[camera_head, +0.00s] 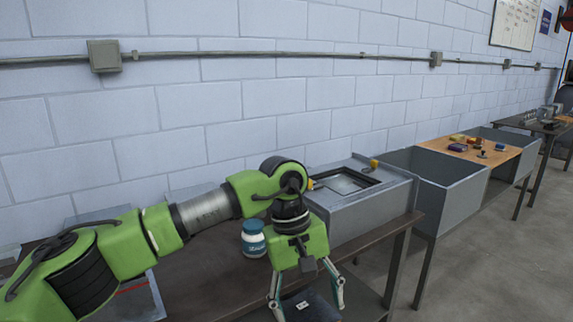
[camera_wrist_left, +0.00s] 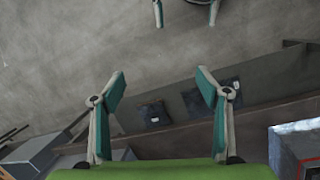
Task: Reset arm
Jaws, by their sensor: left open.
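My left arm reaches in from the left in the head view, over the dark workbench (camera_head: 215,270). My left gripper (camera_head: 308,299) hangs downward off the bench's front edge, with its fingers spread and nothing between them. It also shows in the left wrist view (camera_wrist_left: 161,82), with two teal finger pads wide apart. At the top edge of the left wrist view are teal parts that look like my right gripper's fingers (camera_wrist_left: 186,10), cut off by the frame. My right arm does not show in the head view.
Dark flat items (camera_head: 312,306) lie below, behind the fingers. Grey bins (camera_head: 455,197) stand farther right; the floor (camera_head: 500,275) in front is clear.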

